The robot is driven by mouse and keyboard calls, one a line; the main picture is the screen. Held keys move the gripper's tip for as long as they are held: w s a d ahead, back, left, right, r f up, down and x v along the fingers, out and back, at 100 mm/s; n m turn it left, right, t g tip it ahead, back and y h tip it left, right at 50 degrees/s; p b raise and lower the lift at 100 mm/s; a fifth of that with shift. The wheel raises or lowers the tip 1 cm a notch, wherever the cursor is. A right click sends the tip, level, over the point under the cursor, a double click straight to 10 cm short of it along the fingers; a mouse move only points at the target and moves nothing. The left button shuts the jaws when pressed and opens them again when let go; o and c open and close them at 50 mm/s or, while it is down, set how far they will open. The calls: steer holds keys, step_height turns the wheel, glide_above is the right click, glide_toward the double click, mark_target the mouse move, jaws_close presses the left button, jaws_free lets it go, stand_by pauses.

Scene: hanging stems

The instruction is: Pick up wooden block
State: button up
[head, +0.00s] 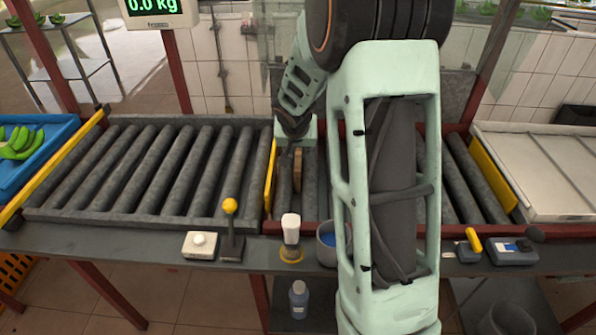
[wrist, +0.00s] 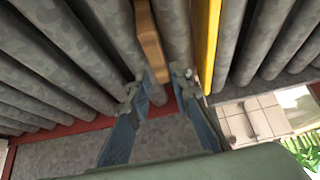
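The wooden block (wrist: 150,42) is a long light-brown bar lying along the grey rollers. In the head view it is a small brown piece (head: 298,170) below my wrist, partly hidden by my arm. My gripper (wrist: 163,80) points down at the rollers with its two blue-grey fingers apart. The near end of the block shows between the fingertips in the wrist view. I see a gap on the fingers' inner sides, and cannot tell whether the tips are level with the block or above it.
A yellow divider (head: 270,178) stands just beside the block on the roller conveyor (head: 150,165). A lever with a yellow knob (head: 230,206), a white-capped item (head: 291,228) and a grey cup (head: 327,240) stand on the front ledge. A blue crate (head: 45,165) holds bananas at left.

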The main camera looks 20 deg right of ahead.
mark_target(298, 159)
steer(key=shift+s+f+b+x, duration=0.1)
steer(key=shift+s+x, duration=0.05)
steer(key=shift+x, duration=0.75)
steer(key=shift+s+f+b+x, duration=0.1)
steer(key=shift+s+x, duration=0.05)
steer(key=shift+x, duration=0.8)
steer(key=shift+s+f+b+x, duration=0.1)
steer(key=shift+x, duration=0.8)
steer(key=shift+a, duration=0.15)
jaws_close()
